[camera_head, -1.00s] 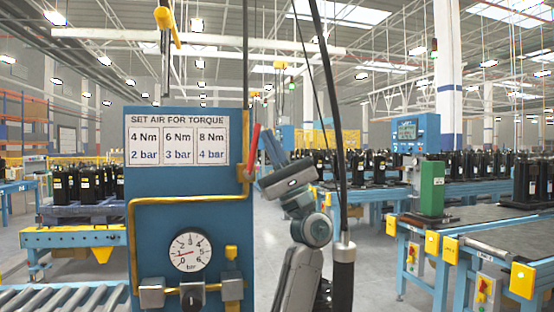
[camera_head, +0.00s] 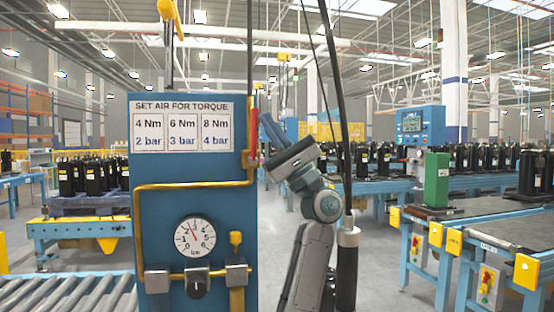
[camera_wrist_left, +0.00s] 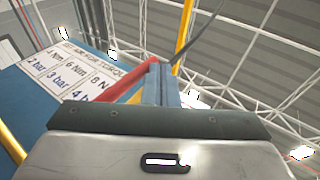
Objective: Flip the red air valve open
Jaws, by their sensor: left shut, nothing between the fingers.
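The red air valve lever (camera_head: 255,124) stands about upright, in line with the yellow pipe at the right edge of the blue panel (camera_head: 150,215). In the left wrist view the red lever (camera_wrist_left: 122,86) runs diagonally just left of my fingers. My left gripper (camera_head: 265,122) is shut and empty, its blue fingers close to the right of the lever. In the left wrist view the fingertips (camera_wrist_left: 160,68) are beside the lever's end; I cannot tell whether they touch. My right gripper is not in view.
A round gauge (camera_head: 195,237) sits low on the panel, its red needle pointing up-left. Yellow pipe (camera_head: 190,186) crosses the panel above it. A torque sign (camera_head: 181,127) is above that. A roller conveyor (camera_head: 70,296) lies at lower left. Open floor is right of the panel.

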